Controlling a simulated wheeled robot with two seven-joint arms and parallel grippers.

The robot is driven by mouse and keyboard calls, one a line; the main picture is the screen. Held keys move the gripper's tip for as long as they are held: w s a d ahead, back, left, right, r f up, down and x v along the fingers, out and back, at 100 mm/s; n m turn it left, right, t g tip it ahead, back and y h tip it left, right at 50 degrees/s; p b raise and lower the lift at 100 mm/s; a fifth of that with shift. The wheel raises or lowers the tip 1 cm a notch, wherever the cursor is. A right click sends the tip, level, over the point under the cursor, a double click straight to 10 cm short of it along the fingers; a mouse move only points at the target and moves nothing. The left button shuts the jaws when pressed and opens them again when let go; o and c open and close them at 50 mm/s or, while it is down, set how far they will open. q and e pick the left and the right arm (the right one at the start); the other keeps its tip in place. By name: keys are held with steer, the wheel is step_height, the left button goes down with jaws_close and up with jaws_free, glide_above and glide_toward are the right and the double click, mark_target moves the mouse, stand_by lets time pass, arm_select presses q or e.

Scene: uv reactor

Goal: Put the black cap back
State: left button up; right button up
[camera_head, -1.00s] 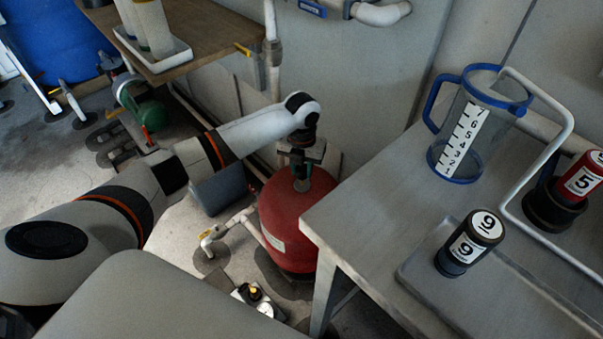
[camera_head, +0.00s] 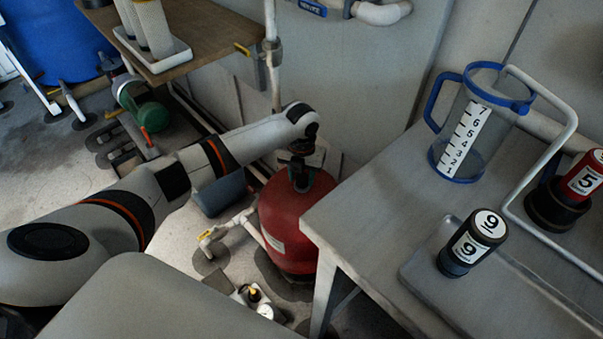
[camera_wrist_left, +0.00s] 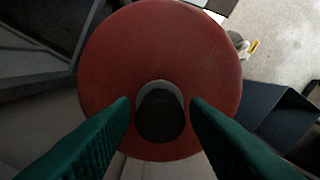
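The red tank (camera_head: 290,238) stands on the floor left of the grey table; its round top fills the middle of the left wrist view (camera_wrist_left: 160,45). A black cap-like cylinder (camera_wrist_left: 160,118) is over the tank's centre, with a pale grey ring (camera_wrist_left: 157,86) partly showing behind it. Whether it sits on the neck or is apart from it, I cannot tell. My left gripper (camera_head: 300,184) points down above the tank. In the wrist view its green fingers (camera_wrist_left: 160,103) are open on either side of the black cylinder, with narrow gaps showing. My right gripper is not in view.
The grey table (camera_head: 375,225) edge is close right of the tank. It carries a blue-rimmed jug (camera_head: 465,140), a black bottle marked 9 (camera_head: 472,243) and a red bottle marked 5 (camera_head: 580,178). A pipe with a yellow handle (camera_head: 213,234) lies left of the tank.

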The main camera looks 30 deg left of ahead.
arm_select(q)
steer(key=shift+o, duration=0.7)
steer(key=shift+r, duration=0.1)
